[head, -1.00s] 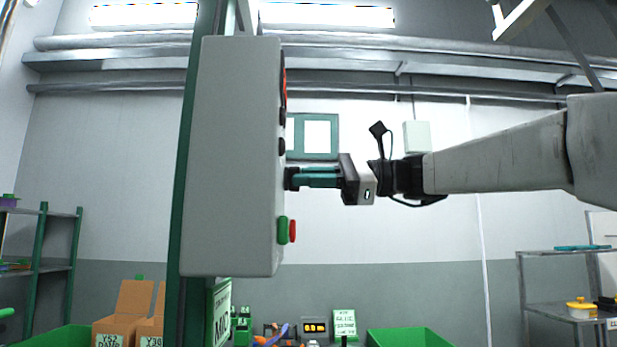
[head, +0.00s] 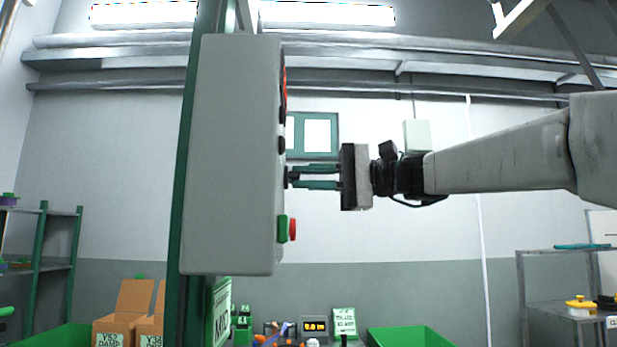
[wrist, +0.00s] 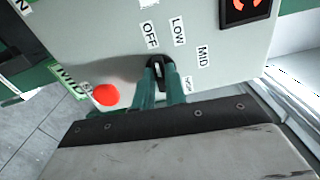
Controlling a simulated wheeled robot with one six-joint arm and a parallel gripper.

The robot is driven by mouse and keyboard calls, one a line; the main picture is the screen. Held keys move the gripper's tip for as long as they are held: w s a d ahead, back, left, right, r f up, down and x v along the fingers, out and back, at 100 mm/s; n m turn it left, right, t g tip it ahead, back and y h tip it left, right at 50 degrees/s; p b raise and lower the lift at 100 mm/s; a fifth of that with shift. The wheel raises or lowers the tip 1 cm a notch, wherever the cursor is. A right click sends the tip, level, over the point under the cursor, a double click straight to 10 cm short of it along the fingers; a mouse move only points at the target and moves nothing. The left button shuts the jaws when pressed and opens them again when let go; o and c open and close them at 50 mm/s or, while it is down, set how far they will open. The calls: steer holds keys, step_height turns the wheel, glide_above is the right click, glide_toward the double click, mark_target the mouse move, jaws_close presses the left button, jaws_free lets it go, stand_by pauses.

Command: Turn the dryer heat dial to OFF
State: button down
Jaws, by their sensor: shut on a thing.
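The dryer heat dial is a small black knob (wrist: 158,66) on a grey control panel (wrist: 110,35). In the wrist view the labels OFF (wrist: 150,35), LOW (wrist: 177,31), MID (wrist: 202,56) and a smaller, partly hidden one are around it. My gripper (wrist: 160,82) is shut on the knob, one teal finger on each side. The fingers hide much of the knob, so I cannot tell its exact setting. In the head view the panel box (head: 232,155) is seen edge-on, and my gripper (head: 292,177) reaches its right face horizontally.
A red button (wrist: 106,95) sits on the same panel near the fingers; it also shows below my gripper in the head view (head: 292,229). A black-framed display with orange marks (wrist: 245,8) is at the panel's upper right. Cardboard boxes (head: 127,325) and a green bin (head: 408,337) are low down.

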steer(key=shift+n, duration=0.5)
steer(key=c, duration=1.4)
jaws_free()
steer(key=shift+c, duration=0.2)
steer(key=d, duration=0.7)
steer(key=shift+s+d, duration=0.15)
steer(key=shift+d, duration=0.25)
